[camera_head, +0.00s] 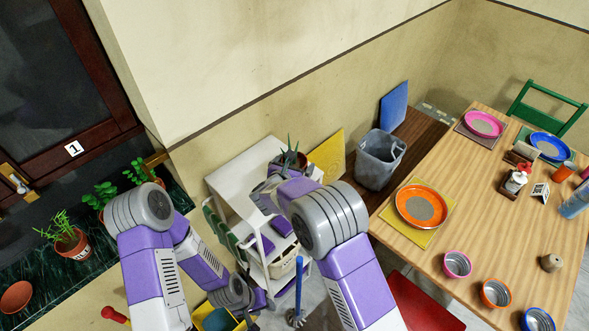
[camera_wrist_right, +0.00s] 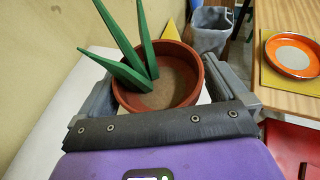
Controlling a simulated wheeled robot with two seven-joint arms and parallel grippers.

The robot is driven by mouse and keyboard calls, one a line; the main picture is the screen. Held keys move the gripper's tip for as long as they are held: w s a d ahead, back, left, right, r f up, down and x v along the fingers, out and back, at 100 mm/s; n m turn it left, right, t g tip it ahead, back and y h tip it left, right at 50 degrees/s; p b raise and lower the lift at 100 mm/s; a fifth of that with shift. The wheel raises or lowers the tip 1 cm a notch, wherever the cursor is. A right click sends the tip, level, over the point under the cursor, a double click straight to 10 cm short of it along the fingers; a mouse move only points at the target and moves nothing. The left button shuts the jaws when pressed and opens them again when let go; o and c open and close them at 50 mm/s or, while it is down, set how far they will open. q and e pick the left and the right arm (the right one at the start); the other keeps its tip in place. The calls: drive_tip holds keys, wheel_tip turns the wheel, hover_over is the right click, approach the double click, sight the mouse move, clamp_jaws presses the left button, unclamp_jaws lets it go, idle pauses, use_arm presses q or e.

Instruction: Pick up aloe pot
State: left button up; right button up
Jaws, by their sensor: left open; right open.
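The aloe pot, a reddish-brown round pot with green pointed leaves, stands upright on the white cart in the head view (camera_head: 292,158). It fills the middle of the right wrist view (camera_wrist_right: 185,92), with soil inside. My right gripper (camera_wrist_right: 160,75) is open, with one finger on each side of the pot. I cannot tell whether the fingers touch it. In the head view the right gripper (camera_head: 268,187) is at the pot, partly hidden by my own arm. My left gripper (camera_head: 246,310) is low beside the cart, small and partly hidden, away from the pot.
The white cart (camera_head: 228,180) stands against the wall, with purple items on its lower shelf. A yellow board (camera_head: 328,157) and grey bin (camera_head: 380,158) are to its right. A wooden table (camera_head: 490,215) holds dishes. Potted plants (camera_head: 66,238) stand on the dark ledge at left.

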drive_tip(key=shift+w+f, duration=0.1)
drive_tip(key=shift+w, duration=0.05)
drive_tip(key=shift+c, duration=0.2)
drive_tip(key=c, duration=1)
drive_tip(key=shift+r, duration=0.2)
